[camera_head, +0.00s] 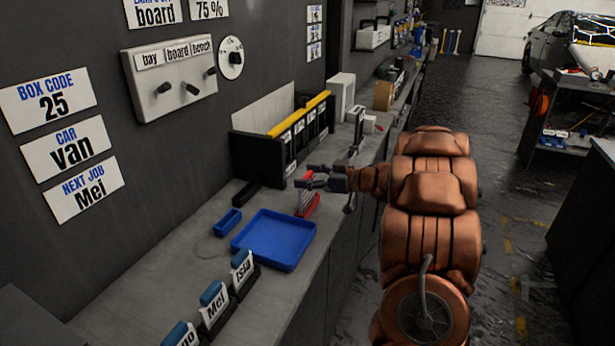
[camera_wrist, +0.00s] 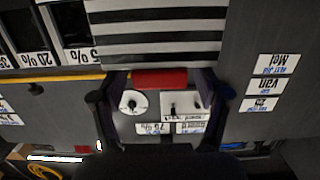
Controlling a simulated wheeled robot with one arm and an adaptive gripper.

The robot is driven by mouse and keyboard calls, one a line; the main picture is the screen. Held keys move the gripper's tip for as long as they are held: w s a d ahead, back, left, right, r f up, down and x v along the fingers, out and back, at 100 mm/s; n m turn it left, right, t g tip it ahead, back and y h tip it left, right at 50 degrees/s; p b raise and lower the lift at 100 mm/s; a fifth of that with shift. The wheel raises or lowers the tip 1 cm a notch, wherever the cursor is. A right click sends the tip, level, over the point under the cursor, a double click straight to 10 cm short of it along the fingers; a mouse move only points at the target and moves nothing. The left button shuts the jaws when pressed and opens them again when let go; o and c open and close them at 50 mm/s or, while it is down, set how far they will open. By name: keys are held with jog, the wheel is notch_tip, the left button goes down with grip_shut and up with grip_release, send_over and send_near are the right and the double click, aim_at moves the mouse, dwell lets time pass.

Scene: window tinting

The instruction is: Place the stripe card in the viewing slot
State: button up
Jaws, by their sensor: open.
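The stripe card (camera_wrist: 155,35) shows black and white bands in the wrist view, with a red block (camera_wrist: 160,78) at its edge. My gripper (camera_wrist: 160,88) is open, with one finger to each side of the red block; whether they touch it I cannot tell. In the head view my gripper (camera_head: 312,181) is over the bench at the small striped card (camera_head: 303,202), beside a red piece (camera_head: 314,207). My gripper hides part of the card there. I cannot make out for certain which thing is the viewing slot.
A blue tray (camera_head: 273,240) and small blue dish (camera_head: 228,221) lie left of the card. A black rack (camera_head: 258,158) with a yellow top edge stands behind. Name cards (camera_head: 213,303) stand at the front. A knob panel (camera_head: 170,80) hangs on the wall.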

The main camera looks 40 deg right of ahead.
jog(key=b+v, duration=0.1)
jog(key=v, duration=1.1)
jog(key=shift+b, duration=0.3)
jog(key=w+d+r+m+t+h, duration=0.1)
jog(key=w+d+r+m+h, duration=0.2)
jog(key=w+r+h, duration=0.65)
jog(key=s+a+f+m+g, duration=0.1)
jog(key=s+a+f+g, duration=0.4)
jog(key=s+a, duration=0.7)
jog(key=s+a+f+m+g+y, duration=0.1)
jog(key=s+a+f+g, duration=0.5)
jog(key=s+a, duration=0.6)
jog(key=s+a+f+m+g, duration=0.1)
jog(key=s+a+f+g, duration=0.4)
jog(key=s+a, duration=0.8)
jog(key=shift+s+f+g, duration=0.4)
jog(key=shift+s+f, duration=0.45)
jog(key=shift+f, duration=0.15)
